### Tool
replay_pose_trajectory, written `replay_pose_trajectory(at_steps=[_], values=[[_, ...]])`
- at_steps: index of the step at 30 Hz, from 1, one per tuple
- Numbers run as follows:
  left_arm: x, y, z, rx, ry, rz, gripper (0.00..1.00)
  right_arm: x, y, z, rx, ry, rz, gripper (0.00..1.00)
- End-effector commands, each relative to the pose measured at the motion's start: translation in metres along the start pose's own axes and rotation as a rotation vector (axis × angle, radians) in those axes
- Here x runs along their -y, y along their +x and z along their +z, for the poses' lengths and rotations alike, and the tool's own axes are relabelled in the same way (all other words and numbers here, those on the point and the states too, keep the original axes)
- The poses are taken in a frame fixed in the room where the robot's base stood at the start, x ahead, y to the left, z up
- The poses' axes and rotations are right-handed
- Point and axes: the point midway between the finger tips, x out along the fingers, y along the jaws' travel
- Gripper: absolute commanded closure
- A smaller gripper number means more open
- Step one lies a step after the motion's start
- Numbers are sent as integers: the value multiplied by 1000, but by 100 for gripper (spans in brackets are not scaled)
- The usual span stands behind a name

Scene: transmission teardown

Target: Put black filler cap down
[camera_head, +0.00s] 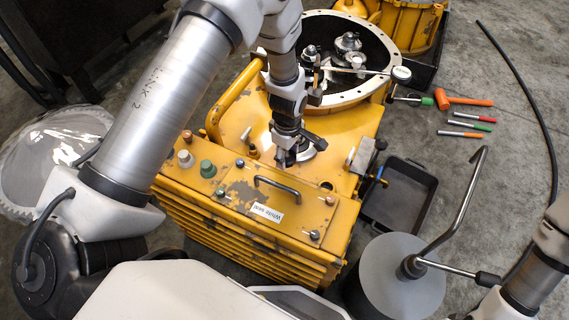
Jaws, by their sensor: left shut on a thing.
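My left gripper (286,158) points down over the top of the yellow transmission housing (235,110), just behind the black bar handle (277,188). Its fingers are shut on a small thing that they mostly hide. I take this to be the black filler cap, but its shape cannot be made out. A pale round part lies on the housing just right of the fingertips. I cannot tell whether the held thing touches the housing.
A black tray (408,208) stands right of the housing. A grey drum (400,283) with a bent metal bar is in front. Tools (463,101) lie on the floor.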

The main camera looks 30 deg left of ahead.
Motion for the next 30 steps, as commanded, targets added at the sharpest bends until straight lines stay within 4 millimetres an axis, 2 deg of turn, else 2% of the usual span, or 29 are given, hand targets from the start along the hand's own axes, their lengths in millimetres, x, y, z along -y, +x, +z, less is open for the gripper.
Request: replay_pose_trajectory(at_steps=[1, 5, 9, 20, 21, 23, 30], values=[[0, 12, 0, 0, 0, 0, 95, 0, 5, 0, 0, 0, 0, 100], [0, 28, 0, 0, 0, 0, 95, 0, 9, 0, 0, -1, 0, 100], [0, 53, 0, 0, 1, 1, 95, 0, 16, 0, 0, -1, 0, 100], [-1, 59, 0, 0, 1, 2, 95, 0, 17, 0, 0, -1, 0, 100], [-1, 60, 0, 0, 1, 2, 44, 0, 17, 0, 0, -1, 0, 100], [-1, 59, 0, 0, 1, 2, 22, 0, 16, 0, 0, -1, 0, 100], [-1, 59, 0, 0, 1, 2, 22, 0, 16, 0, 0, -1, 0, 100]])
